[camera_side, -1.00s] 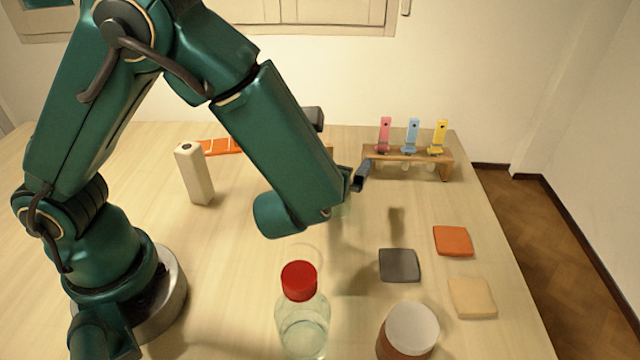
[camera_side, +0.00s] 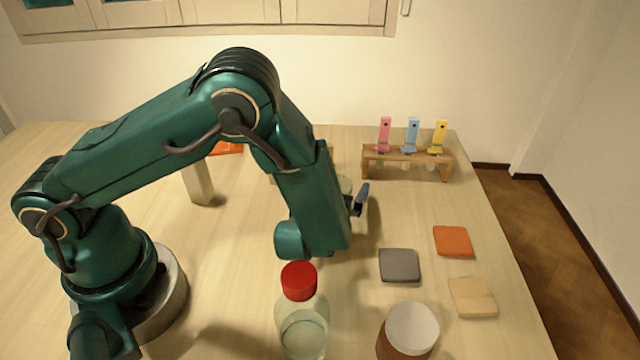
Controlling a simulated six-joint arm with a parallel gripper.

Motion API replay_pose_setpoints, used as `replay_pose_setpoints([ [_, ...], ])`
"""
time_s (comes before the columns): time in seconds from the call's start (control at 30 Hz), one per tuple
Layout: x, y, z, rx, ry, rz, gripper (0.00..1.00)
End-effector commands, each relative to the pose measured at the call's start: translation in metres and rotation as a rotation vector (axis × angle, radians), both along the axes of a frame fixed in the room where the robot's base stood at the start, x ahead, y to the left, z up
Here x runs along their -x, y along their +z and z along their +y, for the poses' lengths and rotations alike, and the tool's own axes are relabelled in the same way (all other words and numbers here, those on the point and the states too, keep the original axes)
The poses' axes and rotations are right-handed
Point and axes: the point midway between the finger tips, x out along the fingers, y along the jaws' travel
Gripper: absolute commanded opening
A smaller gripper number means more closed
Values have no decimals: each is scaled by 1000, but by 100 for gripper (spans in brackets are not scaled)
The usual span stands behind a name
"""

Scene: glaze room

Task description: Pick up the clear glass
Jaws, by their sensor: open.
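The clear glass (camera_side: 344,186) seems to be the pale, see-through shape just behind my arm, in the middle of the table. Only a small part of it shows; the rest is hidden by my wrist. My gripper (camera_side: 358,200) is open, with one dark blue finger showing at the right of the wrist, close beside the glass. The other finger is hidden, so I cannot tell whether the glass is between the jaws or whether they touch it.
A red-capped clear bottle (camera_side: 301,325) and a brown jar with a pale lid (camera_side: 408,332) stand in front. Grey (camera_side: 399,265), orange (camera_side: 453,241) and cream (camera_side: 472,297) tiles lie at right. A wooden rack (camera_side: 407,156) with coloured tags stands behind. A cream block (camera_side: 198,184) stands left.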

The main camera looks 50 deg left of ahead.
Motion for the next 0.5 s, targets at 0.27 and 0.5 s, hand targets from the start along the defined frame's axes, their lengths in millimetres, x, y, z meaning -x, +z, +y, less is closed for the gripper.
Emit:
replay_pose_setpoints([
  [0.27,-1,0,1,-1,-2,1,88],
  [0.5,-1,0,1,-1,-1,-1,4],
])
